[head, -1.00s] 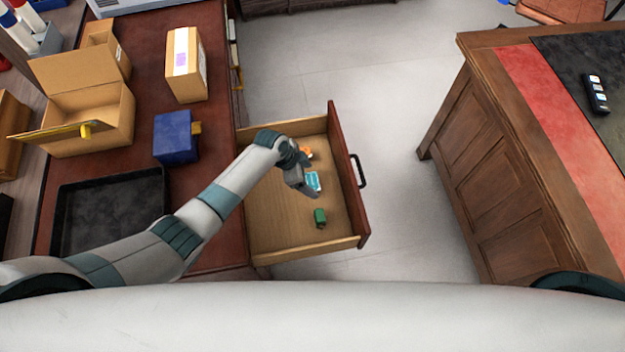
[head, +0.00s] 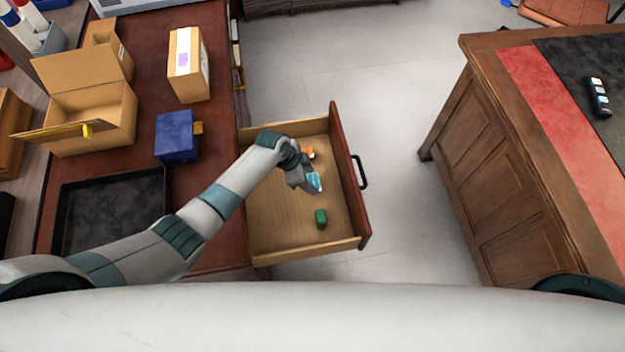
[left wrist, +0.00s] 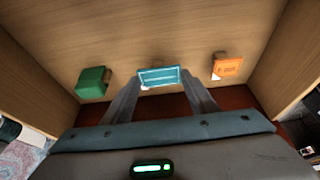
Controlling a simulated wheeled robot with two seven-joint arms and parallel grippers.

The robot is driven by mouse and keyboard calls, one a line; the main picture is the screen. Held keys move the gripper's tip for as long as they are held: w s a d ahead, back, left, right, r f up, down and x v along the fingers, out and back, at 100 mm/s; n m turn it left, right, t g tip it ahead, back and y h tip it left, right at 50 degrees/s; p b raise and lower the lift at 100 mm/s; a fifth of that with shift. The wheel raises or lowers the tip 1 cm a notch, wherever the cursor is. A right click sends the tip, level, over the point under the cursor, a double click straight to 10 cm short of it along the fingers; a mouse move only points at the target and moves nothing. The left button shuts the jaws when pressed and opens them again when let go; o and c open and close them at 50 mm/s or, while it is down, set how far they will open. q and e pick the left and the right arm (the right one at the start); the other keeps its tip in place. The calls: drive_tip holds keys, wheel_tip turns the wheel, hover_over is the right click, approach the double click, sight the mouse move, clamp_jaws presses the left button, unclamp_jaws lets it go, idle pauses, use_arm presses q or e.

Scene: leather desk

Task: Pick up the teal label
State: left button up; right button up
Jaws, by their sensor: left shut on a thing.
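The teal label (head: 315,182) is inside the open wooden drawer (head: 283,232), at the tip of my left gripper (head: 312,187). In the left wrist view the teal label (left wrist: 160,77) lies between the two fingertips of the left gripper (left wrist: 162,90), which are shut on it. Its face with pale lines shows. I cannot tell whether it still touches the drawer floor. My right gripper is in neither view.
A green block (head: 320,218) lies in the drawer on the near side of the label, and an orange label (head: 308,152) on the far side. A blue box (head: 176,137), a black tray (head: 110,215) and cardboard boxes stand on the red desk top at left.

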use_arm(q)
drive_tip(key=shift+r, duration=0.15)
wheel_tip(320, 180, up, 10)
drive_tip(key=b, duration=0.1)
idle(0.6)
idle(0.4)
drive_tip(key=s+a+r+n+t+y+b, duration=0.3)
drive_tip(key=a+r+n+y, duration=0.1)
drive_tip(key=a+r+n, duration=1.1)
drive_tip(key=a+r, duration=0.1)
drive_tip(key=a, duration=0.3)
drive_tip(key=shift+s+a+r+n+t+y, duration=0.15)
drive_tip(key=shift+r+n+t+y, duration=0.15)
drive_tip(key=shift+r+n, duration=0.1)
drive_tip(key=shift+s, duration=0.1)
